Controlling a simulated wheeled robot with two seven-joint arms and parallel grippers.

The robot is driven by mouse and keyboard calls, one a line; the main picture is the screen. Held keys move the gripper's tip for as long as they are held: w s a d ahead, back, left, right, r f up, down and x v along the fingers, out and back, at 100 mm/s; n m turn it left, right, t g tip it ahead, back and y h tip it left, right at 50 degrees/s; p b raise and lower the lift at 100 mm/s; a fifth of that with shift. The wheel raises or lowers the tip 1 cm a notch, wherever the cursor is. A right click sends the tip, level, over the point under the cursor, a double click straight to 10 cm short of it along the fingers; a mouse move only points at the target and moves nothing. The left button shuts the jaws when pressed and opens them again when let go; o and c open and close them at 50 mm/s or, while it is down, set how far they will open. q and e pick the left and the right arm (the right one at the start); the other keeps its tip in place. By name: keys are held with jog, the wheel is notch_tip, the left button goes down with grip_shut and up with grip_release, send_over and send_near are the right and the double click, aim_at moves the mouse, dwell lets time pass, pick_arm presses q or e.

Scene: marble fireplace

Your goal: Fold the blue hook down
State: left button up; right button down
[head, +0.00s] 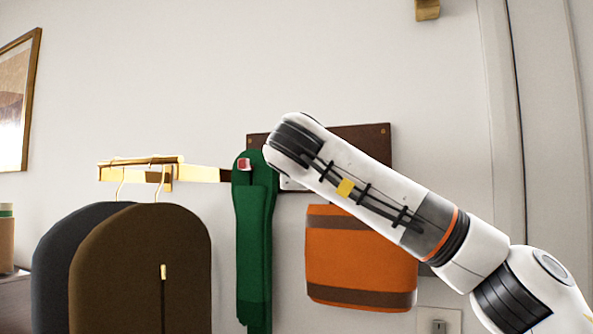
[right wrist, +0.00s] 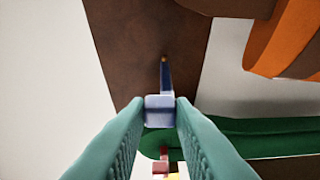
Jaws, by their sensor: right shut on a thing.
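The blue hook (right wrist: 160,108) sticks out from the dark brown wall board (right wrist: 150,45) in the right wrist view, with a narrow dark blue part behind its pale blue block end. My right gripper (right wrist: 161,115) has its teal fingers on both sides of this block and is shut on it. In the head view the board (head: 345,134) is on the wall, and my right arm crosses in front of it. The arm hides the blue hook and most of the right gripper there. My left gripper is in neither view.
A green scarf (head: 253,230) hangs on a red hook (head: 243,164), close beside the right gripper. An orange bag (head: 355,256) hangs under the board. Brown (head: 140,260) and dark grey (head: 55,265) garment covers hang from a brass rail (head: 150,162) at left.

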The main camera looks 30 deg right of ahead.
dwell(0.4)
jog(key=c, duration=1.7)
grip_release()
jog(key=shift+o, duration=0.9)
jog(key=shift+w+f, duration=0.1)
jog(key=shift+w, duration=0.1)
jog(key=shift+s, duration=0.1)
jog(key=b+v, duration=0.3)
jog(key=v, duration=0.9)
jog(key=shift+f, duration=0.15)
